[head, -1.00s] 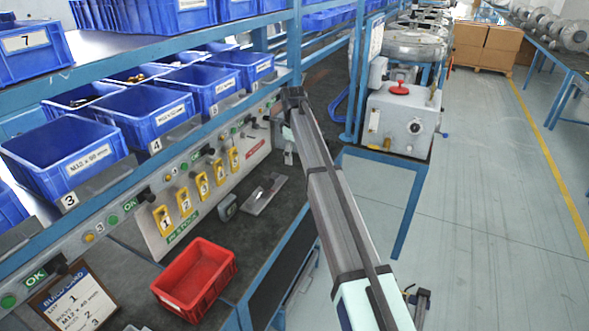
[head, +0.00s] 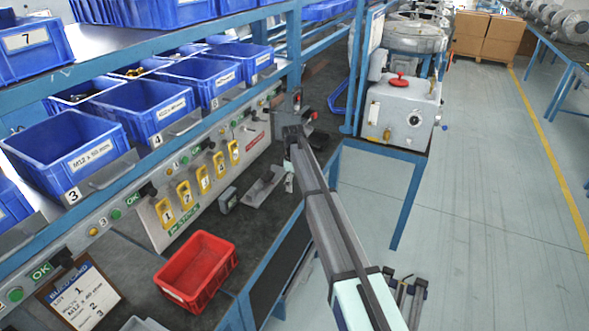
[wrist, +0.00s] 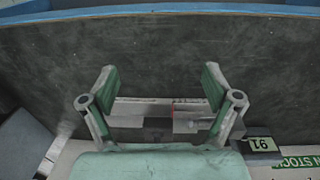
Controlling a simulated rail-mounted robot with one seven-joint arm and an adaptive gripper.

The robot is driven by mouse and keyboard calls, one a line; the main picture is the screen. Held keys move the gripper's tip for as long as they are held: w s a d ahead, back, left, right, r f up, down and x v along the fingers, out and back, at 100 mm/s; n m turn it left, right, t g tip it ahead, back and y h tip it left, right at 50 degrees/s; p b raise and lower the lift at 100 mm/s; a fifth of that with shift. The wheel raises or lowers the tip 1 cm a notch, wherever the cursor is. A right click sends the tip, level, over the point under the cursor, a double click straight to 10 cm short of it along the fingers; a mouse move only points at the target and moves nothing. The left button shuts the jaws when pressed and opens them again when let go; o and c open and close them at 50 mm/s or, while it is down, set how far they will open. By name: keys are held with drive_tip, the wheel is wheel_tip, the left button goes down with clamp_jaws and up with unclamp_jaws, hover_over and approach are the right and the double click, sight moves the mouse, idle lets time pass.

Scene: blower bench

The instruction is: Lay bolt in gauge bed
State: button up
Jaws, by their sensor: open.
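The gauge bed (head: 264,188) is a pale metal tray-like fixture on the dark bench top. In the wrist view the gauge bed (wrist: 140,106) lies below and between my fingers, with a thin red mark near its middle. My gripper (wrist: 160,85) is open, its two green-padded fingers wide apart over the bed. In the head view my gripper (head: 289,182) is small at the bed's right end, partly hidden by my arm. No bolt is clearly visible elsewhere.
A small readout box (head: 228,199) stands left of the bed; it shows "91" in the wrist view (wrist: 260,145). A red bin (head: 197,270) sits nearer on the bench. Blue bins (head: 72,150) and a panel with yellow number tags (head: 184,194) line the back.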

wheel_tip(320, 180, down, 3)
drive_tip(key=shift+f+p, duration=0.1)
drive_tip(key=shift+p, duration=0.25)
drive_tip(key=shift+b, duration=0.35)
wheel_tip(320, 180, up, 17)
drive_tip(key=b, duration=0.4)
drive_tip(key=m+g+b, duration=0.1)
drive_tip(key=m+b, duration=0.1)
drive_tip(key=b, duration=0.1)
approach(295, 193)
drive_tip(key=s+d+f, duration=0.5)
drive_tip(key=s+f, duration=0.2)
drive_tip(key=f, duration=0.1)
drive_tip(key=s+d+f+m+b, duration=0.1)
drive_tip(key=s+d+f, duration=0.2)
drive_tip(key=f, duration=0.4)
drive_tip(key=s+d+f+m+g+b, duration=0.1)
drive_tip(key=s+d+f, duration=0.2)
drive_tip(key=s+f, duration=0.2)
wheel_tip(295, 193, down, 3)
drive_tip(key=shift+f+h, duration=0.25)
drive_tip(key=shift+h, duration=0.05)
drive_tip(key=shift+d, duration=0.1)
